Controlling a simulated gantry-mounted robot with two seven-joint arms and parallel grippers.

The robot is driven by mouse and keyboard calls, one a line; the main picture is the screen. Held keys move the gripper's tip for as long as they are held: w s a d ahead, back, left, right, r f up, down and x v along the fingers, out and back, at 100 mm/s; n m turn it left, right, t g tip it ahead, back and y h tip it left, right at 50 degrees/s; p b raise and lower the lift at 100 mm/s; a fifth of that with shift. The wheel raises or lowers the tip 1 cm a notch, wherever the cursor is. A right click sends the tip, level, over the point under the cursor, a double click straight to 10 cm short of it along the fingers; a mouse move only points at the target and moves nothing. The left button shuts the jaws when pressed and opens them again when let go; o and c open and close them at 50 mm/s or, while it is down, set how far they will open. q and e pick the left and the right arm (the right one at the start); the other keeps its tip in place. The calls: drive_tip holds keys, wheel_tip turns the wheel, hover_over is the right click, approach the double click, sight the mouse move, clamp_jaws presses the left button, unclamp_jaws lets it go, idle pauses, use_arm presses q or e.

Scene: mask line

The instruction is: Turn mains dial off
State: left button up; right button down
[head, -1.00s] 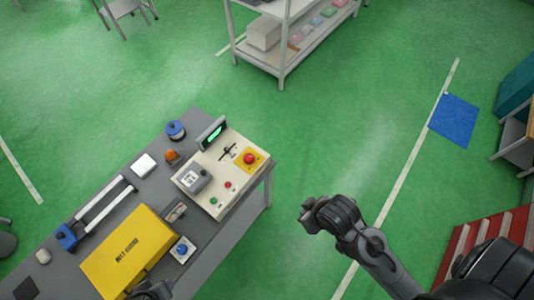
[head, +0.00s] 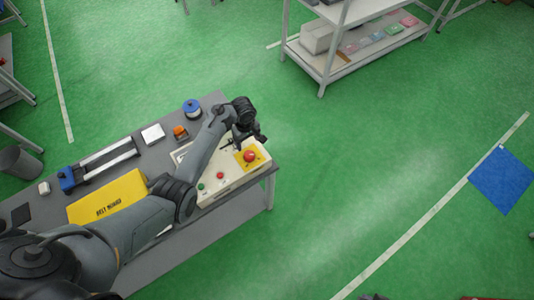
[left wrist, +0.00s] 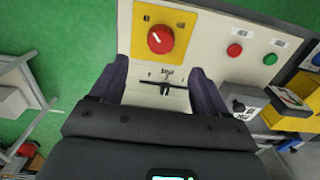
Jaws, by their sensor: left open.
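The mains dial (head: 250,156) is a red round knob on a yellow plate on the cream control panel (head: 228,184). In the left wrist view the dial (left wrist: 160,39) shows a short slanted white mark on its face. My left gripper (head: 249,139) is over the panel, close to the dial's far side in the head view. In the left wrist view my left gripper (left wrist: 160,68) has its fingers spread and empty, the dial lying just beyond the tips. A small black lever (left wrist: 165,88) with a scale shows between the fingers. My right gripper is out of view.
A red button (left wrist: 234,50) and a green button (left wrist: 270,59) sit beside the dial. A grey boxed switch (left wrist: 243,100) is on the panel too. A yellow box (head: 108,198) lies on the bench.

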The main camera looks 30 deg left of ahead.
sight(249, 154)
use_arm(q)
wheel_tip(249, 154, down, 9)
drive_tip(key=b, duration=0.2)
drive_tip(key=shift+a+r+b, duration=0.1)
drive_tip(key=shift+r+b, duration=0.05)
drive_tip(key=shift+b, duration=0.25)
drive_tip(key=shift+f+b, duration=0.3)
drive_tip(key=shift+f, duration=0.6)
drive_tip(key=c, duration=1)
drive_tip(key=shift+c, duration=0.2)
